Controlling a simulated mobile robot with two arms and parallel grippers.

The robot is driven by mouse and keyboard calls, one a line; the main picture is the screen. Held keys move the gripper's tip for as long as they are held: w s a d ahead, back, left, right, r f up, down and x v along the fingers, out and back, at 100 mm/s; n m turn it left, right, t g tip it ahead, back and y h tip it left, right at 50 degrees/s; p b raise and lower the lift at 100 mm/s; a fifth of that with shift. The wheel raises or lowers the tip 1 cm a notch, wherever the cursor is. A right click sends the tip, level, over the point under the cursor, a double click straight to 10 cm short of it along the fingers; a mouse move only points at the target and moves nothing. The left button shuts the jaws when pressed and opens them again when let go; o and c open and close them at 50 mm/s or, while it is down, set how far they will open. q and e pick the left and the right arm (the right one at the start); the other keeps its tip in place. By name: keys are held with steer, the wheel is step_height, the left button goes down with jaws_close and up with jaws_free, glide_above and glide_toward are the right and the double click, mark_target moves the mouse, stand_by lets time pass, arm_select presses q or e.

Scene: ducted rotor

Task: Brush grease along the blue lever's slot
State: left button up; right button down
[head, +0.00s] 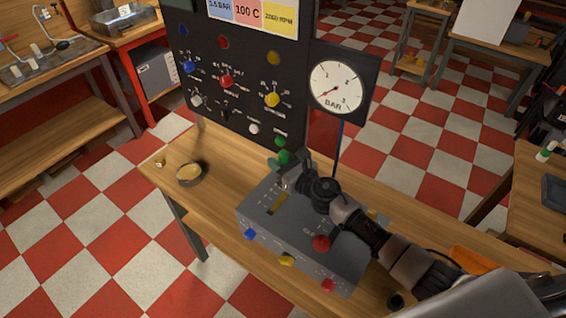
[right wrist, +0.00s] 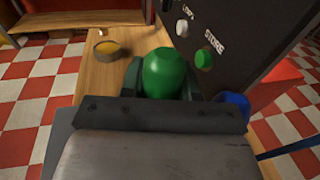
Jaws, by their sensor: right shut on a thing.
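My right gripper (head: 283,162) reaches in from the right over the back of the grey console (head: 330,257). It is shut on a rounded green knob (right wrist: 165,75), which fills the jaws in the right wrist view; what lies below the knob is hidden. A blue rounded thing (right wrist: 233,101) shows just right of the jaws there; I cannot tell whether it is the blue lever's knob. A round tin of yellow grease (head: 189,174) stands left of the console. I see no clear brush. My left gripper is out of view.
A dark panel (head: 238,125) with coloured knobs and a pressure gauge (head: 336,87) stand behind the console. A thin blue rod (head: 339,150) rises below the gauge. Blue, yellow and red knobs stick out of the console front.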

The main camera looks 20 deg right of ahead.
steer(key=shift+d, duration=0.1)
step_height(320, 180, up, 6)
steer(key=p, duration=0.5)
steer(key=shift+s+p, duration=0.15)
steer(key=shift+p, duration=0.25)
step_height(320, 180, up, 3)
steer(key=p, duration=0.3)
stand_by(0.7)
